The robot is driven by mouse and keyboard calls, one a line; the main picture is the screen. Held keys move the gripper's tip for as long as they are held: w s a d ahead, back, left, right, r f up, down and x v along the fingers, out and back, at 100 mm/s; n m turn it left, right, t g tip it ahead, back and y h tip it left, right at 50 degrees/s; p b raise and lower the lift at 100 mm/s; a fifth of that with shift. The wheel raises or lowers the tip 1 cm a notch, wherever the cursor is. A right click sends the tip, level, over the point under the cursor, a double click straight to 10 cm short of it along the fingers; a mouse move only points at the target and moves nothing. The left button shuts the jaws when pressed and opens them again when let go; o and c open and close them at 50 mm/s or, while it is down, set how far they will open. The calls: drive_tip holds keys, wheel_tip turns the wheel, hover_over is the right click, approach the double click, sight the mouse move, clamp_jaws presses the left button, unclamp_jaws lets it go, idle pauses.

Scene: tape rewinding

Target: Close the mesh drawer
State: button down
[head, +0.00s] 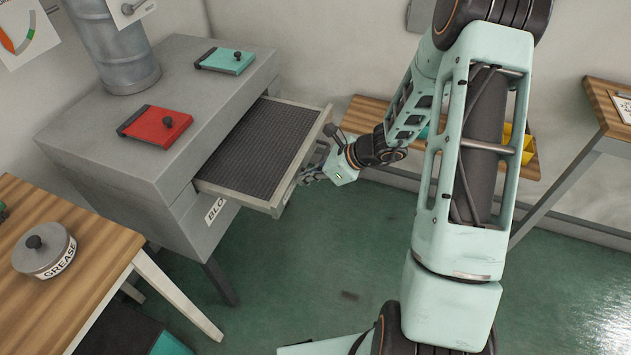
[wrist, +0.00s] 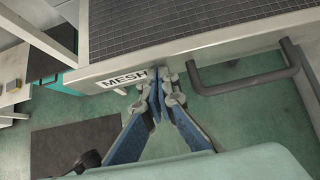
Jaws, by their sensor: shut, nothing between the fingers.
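The mesh drawer (head: 256,143) stands pulled out of the grey cabinet (head: 180,99), with a dark mesh floor and a pale frame. In the wrist view its front panel (wrist: 186,61) carries a MESH label (wrist: 127,79) and a dark bar handle (wrist: 240,84). My gripper (head: 307,176) is at the outer face of the drawer front. In the wrist view my gripper (wrist: 162,78) is shut and empty, its fingertips by the right end of the label and left of the handle. I cannot tell whether the tips touch the panel.
A red box (head: 155,126) and a teal box (head: 225,61) lie on the cabinet top beside a metal canister (head: 112,47). A wooden table with a grease tin (head: 44,250) stands at the left. A wooden bench (head: 368,110) is behind my arm. Green floor is open in front.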

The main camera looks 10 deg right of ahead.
sight(223, 158)
drive_tip(key=w+a, duration=0.3)
drive_tip(key=a, duration=0.3)
drive_tip(key=w+a, duration=0.4)
drive_tip(key=a, duration=0.3)
drive_tip(key=w+a, duration=0.4)
drive_tip(key=a, duration=0.3)
drive_tip(key=shift+w+r, duration=0.1)
drive_tip(key=shift+w, duration=0.1)
drive_tip(key=shift+w+a+r, duration=0.1)
drive_tip(key=shift+a+r, duration=0.05)
drive_tip(key=shift+a, duration=0.05)
